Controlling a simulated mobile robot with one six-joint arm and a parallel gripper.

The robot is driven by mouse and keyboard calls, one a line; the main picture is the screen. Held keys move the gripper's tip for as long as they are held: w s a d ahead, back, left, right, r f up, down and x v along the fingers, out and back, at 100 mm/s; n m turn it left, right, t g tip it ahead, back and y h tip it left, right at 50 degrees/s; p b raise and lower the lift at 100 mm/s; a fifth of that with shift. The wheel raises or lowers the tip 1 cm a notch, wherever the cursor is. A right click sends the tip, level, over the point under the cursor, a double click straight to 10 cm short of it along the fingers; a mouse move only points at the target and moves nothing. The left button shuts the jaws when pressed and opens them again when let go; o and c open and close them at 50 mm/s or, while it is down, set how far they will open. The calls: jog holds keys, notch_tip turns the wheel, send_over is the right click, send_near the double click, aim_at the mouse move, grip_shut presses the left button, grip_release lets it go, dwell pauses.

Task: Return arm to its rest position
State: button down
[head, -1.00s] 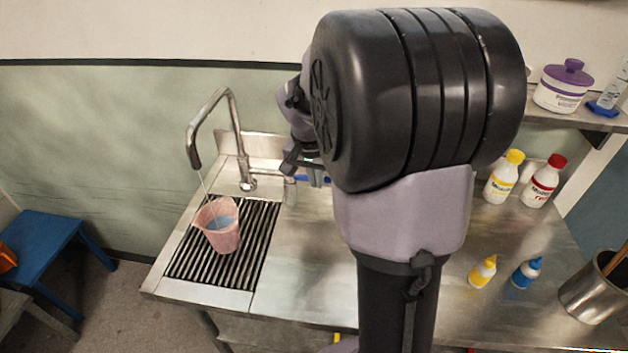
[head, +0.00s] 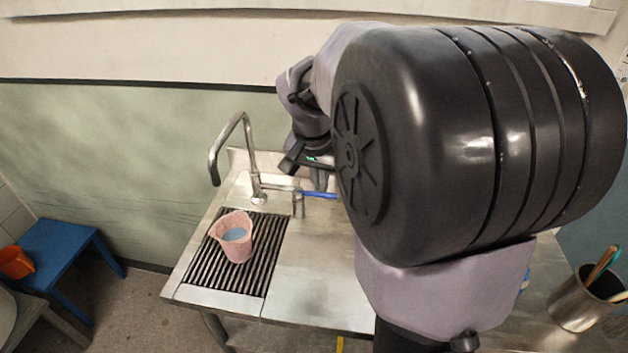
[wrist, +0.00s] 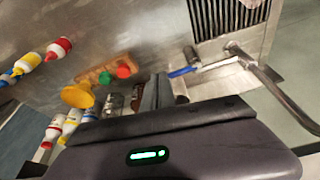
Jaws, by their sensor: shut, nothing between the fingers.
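My arm fills the right half of the head view, its large dark joint close to the camera. My gripper (head: 318,178) shows small beyond it, above the steel counter (head: 310,275) and right of the tap (head: 238,150). In the wrist view my gripper (wrist: 158,95) has its dark fingers together, with nothing between them. My gripper is well apart from the bucket.
A blue tap lever (head: 318,195) lies close to my gripper. Bottles (wrist: 60,48), a wooden block with coloured caps (wrist: 98,74) and a yellow funnel (wrist: 78,97) show in the wrist view. A steel pot (head: 575,300) stands right; a blue stool (head: 55,255) stands left.

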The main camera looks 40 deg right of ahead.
jog(key=s+a+r+n+t+y, duration=0.1)
jog(key=s+a+n, duration=0.1)
jog(key=s+a, duration=0.3)
jog(key=s+a+r+n+t+y, duration=0.1)
jog(key=s+a, duration=0.4)
jog(key=a, duration=0.6)
jog(key=s+a+r+n+t+y, duration=0.1)
jog(key=s+a+n+y, duration=0.1)
jog(key=s+a, duration=0.3)
jog(key=a+n, duration=0.1)
jog(key=a, duration=0.3)
jog(key=shift+s+n+t+y, duration=0.25)
jog(key=shift+n+t+y, duration=0.15)
